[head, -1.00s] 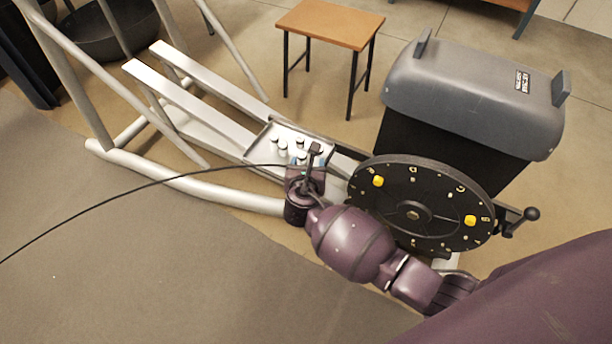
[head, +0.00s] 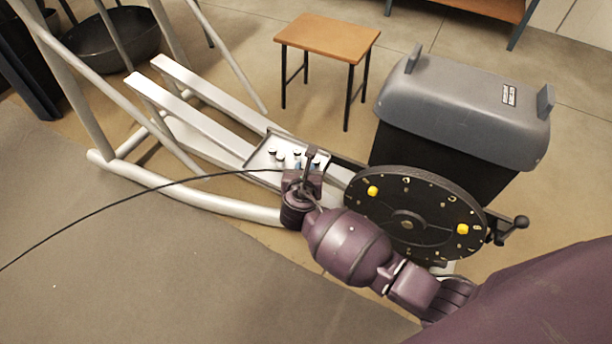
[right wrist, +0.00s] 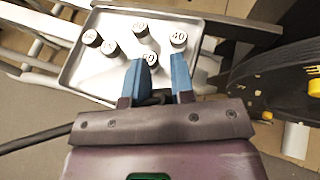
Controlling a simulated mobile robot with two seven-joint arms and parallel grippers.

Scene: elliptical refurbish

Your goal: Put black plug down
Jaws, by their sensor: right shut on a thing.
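My right gripper (head: 299,168) reaches over the near edge of a shallow white tray (head: 258,159). In the right wrist view its two blue fingers (right wrist: 162,80) are shut on the black plug (right wrist: 160,97), a dark piece mostly hidden between them. A black cable (head: 130,191) runs from the gripper to the left. I cannot tell whether the plug touches the tray. My left gripper is not in view.
Several white-topped numbered cylinders (right wrist: 143,32) stand in the tray close to the fingers. A black disc with yellow knobs (head: 415,212) stands right of the gripper, before a grey-lidded bin (head: 465,105). Pale frame rails (head: 205,125) lie left. A wooden stool (head: 328,38) stands behind.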

